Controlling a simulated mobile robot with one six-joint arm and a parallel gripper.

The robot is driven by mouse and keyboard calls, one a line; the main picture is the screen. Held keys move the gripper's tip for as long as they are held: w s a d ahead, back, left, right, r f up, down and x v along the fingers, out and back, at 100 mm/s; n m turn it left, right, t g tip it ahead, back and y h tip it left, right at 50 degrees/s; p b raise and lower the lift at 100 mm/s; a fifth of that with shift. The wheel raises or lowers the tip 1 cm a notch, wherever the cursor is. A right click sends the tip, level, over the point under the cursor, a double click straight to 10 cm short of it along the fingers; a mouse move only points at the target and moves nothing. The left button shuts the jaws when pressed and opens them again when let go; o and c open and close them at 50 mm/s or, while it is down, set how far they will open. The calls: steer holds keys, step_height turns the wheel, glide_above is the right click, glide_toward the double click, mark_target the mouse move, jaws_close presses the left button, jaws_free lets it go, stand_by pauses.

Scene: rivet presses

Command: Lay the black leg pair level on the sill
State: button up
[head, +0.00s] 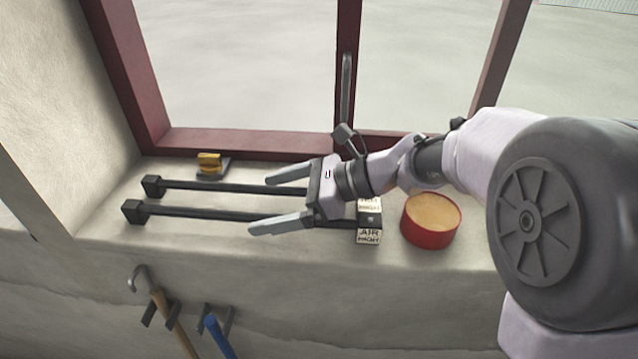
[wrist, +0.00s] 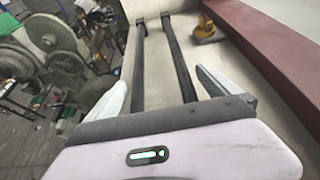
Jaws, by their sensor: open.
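The black leg pair (head: 210,213) lies on the sill (head: 200,236). It is two dark parallel rods with square black feet at the left end and a block with white "AIR HIGH" labels (head: 368,237) at the right end. The legs also show in the wrist view (wrist: 140,70), running away from me. My gripper (head: 282,201) is open, with its fingers pointing left, one on each side of the pair. The fingers look apart from the rods in the wrist view (wrist: 166,88). Part of the pair's right end is hidden behind my gripper. I cannot tell the exact height of my gripper above the sill.
A round red tin (head: 430,221) with a tan top stands right of the labelled block. A small yellow item on a dark base (head: 209,165) sits behind the legs near the dark red window frame (head: 240,142). Tools hang below the sill's front edge, including a blue handle (head: 218,337).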

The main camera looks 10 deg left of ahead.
steer(key=b+v, duration=0.1)
steer(key=v, duration=1.6)
steer(key=shift+w+d+r, duration=0.1)
steer(key=shift+d+r, duration=0.05)
steer(key=shift+r, duration=0.05)
